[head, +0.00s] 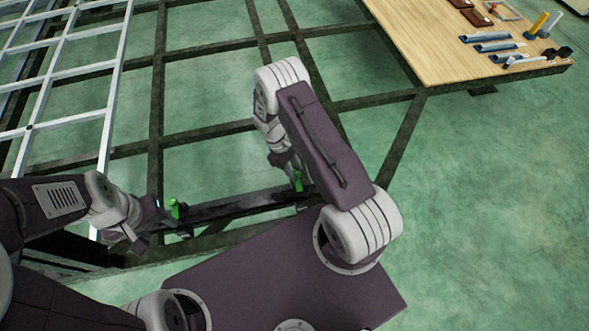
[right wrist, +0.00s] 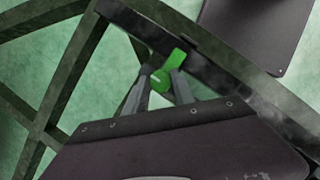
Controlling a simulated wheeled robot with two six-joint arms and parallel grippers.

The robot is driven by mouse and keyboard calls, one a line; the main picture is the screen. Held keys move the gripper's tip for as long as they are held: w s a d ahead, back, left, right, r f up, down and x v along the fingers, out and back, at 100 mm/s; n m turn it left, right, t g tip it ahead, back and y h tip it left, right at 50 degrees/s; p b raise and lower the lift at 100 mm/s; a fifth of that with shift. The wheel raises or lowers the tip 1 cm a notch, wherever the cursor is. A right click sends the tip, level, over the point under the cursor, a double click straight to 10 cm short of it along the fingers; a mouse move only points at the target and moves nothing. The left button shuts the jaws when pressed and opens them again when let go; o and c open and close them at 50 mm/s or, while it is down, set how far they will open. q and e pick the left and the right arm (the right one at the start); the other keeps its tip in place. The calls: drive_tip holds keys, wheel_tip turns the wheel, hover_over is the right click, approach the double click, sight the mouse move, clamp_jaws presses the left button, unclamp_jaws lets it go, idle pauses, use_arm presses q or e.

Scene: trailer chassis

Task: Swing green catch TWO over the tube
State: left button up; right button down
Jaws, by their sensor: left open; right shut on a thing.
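One green catch (head: 298,181) stands at the right end of a dark tube (head: 235,205) on the chassis. My right gripper (head: 293,172) is shut on this catch. In the right wrist view the catch (right wrist: 176,60) shows between the two fingers, its round end low between them and its flat lever pointing up and right. A second green catch (head: 175,208) stands at the left part of the tube. My left gripper (head: 143,236) is open, just left of and below that catch, apart from it. No numbers are readable on the catches.
The dark chassis frame (head: 158,110) spans the green floor, with crossbars and open gaps. A pale metal grid (head: 70,72) lies at the upper left. A wooden table (head: 440,50) with blue-and-white parts and tools (head: 495,46) stands at the upper right.

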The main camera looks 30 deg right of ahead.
drive_tip(key=c, duration=1.1)
unclamp_jaws()
drive_tip(key=p+v, duration=0.1)
drive_tip(key=v, duration=0.8)
drive_tip(key=shift+p, duration=0.3)
